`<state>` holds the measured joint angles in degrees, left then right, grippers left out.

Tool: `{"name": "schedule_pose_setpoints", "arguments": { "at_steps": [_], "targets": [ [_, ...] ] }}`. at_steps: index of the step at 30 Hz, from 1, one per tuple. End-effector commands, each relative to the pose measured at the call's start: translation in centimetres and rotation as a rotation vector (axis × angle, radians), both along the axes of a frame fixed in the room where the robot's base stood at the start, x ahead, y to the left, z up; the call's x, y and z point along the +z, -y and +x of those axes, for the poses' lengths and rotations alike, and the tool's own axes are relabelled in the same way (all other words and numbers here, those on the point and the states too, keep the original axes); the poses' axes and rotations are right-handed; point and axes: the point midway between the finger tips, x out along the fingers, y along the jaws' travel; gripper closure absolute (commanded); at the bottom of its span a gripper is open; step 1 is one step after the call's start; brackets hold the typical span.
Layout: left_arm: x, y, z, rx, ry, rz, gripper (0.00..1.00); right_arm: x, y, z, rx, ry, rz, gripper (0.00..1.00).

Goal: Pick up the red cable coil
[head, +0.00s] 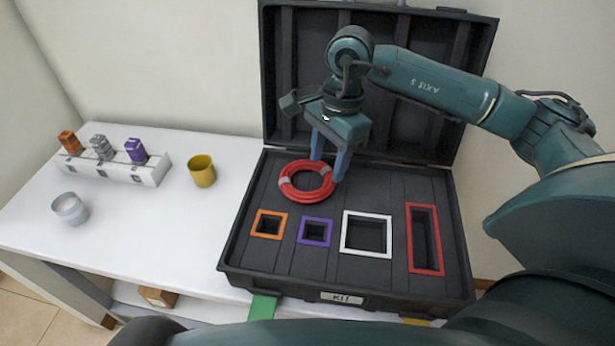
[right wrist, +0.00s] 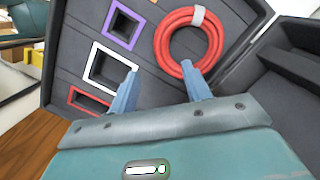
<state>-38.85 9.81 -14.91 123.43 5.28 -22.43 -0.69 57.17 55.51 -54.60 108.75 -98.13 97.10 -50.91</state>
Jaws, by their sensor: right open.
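The red cable coil (head: 286,188) lies flat in the upper left part of the open black case, with pale ties on it. It also shows in the right wrist view (right wrist: 164,41), near the top centre. My right gripper (head: 329,170) is open, with its blue fingers pointing down at the coil's upper right side. In the right wrist view (right wrist: 162,85) one finger overlaps the coil's near edge and the other is to the left of it. I cannot tell whether a finger touches the coil. My left gripper is not in view.
The case (head: 240,262) has orange, purple, white and red framed recesses in front of the coil. Its raised lid (head: 290,75) stands behind my right gripper. A yellow cup (head: 202,172), a metal cup (head: 69,208) and a white rack (head: 120,174) with three bottles stand on the white table (head: 190,228).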

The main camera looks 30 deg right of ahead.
Motion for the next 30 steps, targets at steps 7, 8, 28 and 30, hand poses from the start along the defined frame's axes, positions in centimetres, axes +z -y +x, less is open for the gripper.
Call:
{"name": "schedule_pose_setpoints", "arguments": {
  "at_steps": [7,8,28,30],
  "targets": [
    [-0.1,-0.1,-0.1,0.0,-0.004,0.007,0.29,-2.5,-0.4,0.0,-0.001,0.0,0.001,0.52],
    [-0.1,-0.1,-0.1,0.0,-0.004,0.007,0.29,-2.7,-0.4,0.0,-0.001,0.0,0.001,0.52],
    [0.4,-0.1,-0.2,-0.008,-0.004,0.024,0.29,-7.7,-1.0,0.0,-0.001,0.001,0.001,0.54],
    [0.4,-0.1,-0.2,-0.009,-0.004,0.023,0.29,-7.7,-1.0,0.0,-0.001,0.001,0.001,0.6]
  ]
}}
